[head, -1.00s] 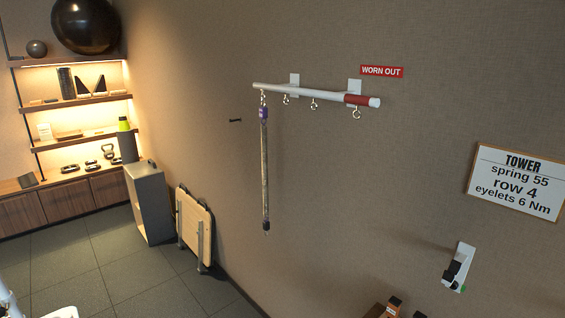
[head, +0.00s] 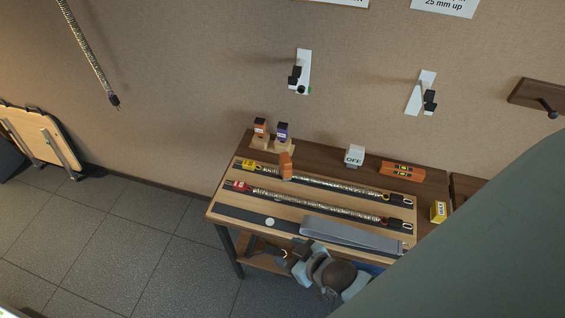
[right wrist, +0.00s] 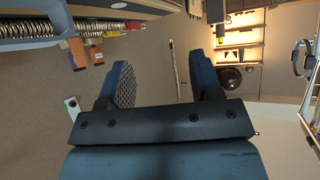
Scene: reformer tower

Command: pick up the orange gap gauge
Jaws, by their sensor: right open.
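An orange upright block (head: 286,165), which looks like the gap gauge, stands on the wooden bench near the left end of the upper spring. My right gripper (head: 306,262) shows at the bench's front edge in the head view, below and in front of the orange block and apart from it. In the right wrist view its two dark fingers (right wrist: 163,85) are spread with nothing between them. Small orange shapes show at upper left there; I cannot tell whether one is the gauge. My left gripper is not in view.
Two springs (head: 340,184) (head: 325,205) and a grey strap (head: 350,234) lie on the bench board. An orange level (head: 402,171), a white OFF block (head: 354,156), a yellow box (head: 438,211) and two small labelled pieces (head: 260,130) (head: 282,133) stand around them. My arm covers the lower right.

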